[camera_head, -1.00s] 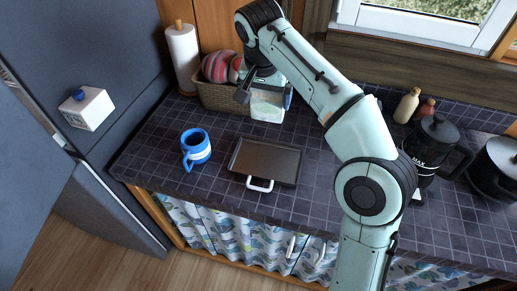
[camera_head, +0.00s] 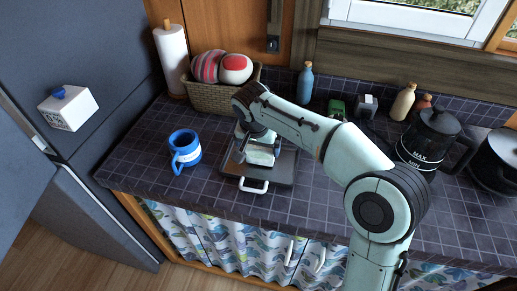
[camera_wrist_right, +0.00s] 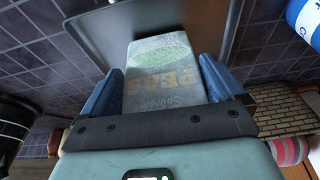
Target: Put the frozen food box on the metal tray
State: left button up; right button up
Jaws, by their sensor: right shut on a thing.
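The frozen food box (camera_wrist_right: 160,80) is pale green and reads "PEAS" in the right wrist view. My right gripper (camera_wrist_right: 160,88) is shut on it, one blue finger on each side. In the head view the box (camera_head: 260,155) is over the dark metal tray (camera_head: 284,171), which has a white handle at its front. I cannot tell whether the box touches the tray. The tray (camera_wrist_right: 90,28) also shows beyond the box in the right wrist view. In the head view my right gripper (camera_head: 262,146) partly covers the box. My left gripper is not in view.
A blue mug (camera_head: 184,150) stands left of the tray. A coffee pot (camera_head: 432,140), bottles and a black pot (camera_head: 497,162) stand to the right.

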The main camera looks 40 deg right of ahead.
jog(key=shift+f, duration=0.25)
jog(key=shift+f, duration=0.15)
jog(key=o, duration=0.9)
jog(key=shift+r, duration=0.45)
jog(key=p+v, duration=0.2)
jog(key=v, duration=0.9)
jog(key=shift+s+a+r, duration=0.1)
jog(key=shift+a+r, duration=0.05)
jog(key=shift+r, duration=0.05)
